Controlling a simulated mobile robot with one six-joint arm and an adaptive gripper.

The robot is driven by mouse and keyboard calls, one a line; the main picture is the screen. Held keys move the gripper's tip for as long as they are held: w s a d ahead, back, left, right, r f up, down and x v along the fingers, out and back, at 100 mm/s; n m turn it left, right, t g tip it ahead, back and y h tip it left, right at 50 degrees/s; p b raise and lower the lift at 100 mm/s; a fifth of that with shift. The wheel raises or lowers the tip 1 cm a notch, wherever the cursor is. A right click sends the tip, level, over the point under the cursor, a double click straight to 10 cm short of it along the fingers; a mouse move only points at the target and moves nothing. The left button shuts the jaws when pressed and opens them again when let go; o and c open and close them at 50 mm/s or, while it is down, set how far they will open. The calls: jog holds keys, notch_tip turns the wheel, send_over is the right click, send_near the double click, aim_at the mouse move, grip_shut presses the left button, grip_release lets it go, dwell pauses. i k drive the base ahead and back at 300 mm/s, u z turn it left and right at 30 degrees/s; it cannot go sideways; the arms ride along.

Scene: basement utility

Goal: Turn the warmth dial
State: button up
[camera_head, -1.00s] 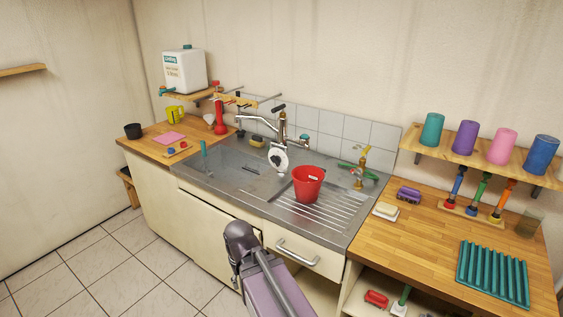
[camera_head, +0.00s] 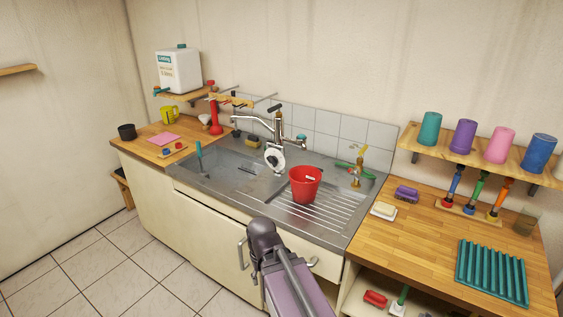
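A white round disc with dark marks (camera_head: 275,159) stands upright below the base of the chrome mixer tap (camera_head: 277,127). It is the most dial-like thing in view, but it is too small for me to read any marking or tell its setting. The tap has a dark lever on top and a spout reaching left over the sink basin (camera_head: 212,165). My arm shows at the bottom middle, in front of the sink cabinet, well short of the disc. My gripper is not in view, so its opening and contents are hidden.
A red bucket (camera_head: 305,185) stands on the drainboard, just right of the disc. A brass tap (camera_head: 357,168) is farther right. A purple brush (camera_head: 406,194) and a soap dish (camera_head: 384,211) lie on the right worktop (camera_head: 410,240). A wall shelf (camera_head: 480,155) holds cups.

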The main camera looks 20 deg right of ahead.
aim_at(273, 160)
jog(key=u, duration=0.05)
jog(key=i, duration=1)
jog(key=z, duration=0.05)
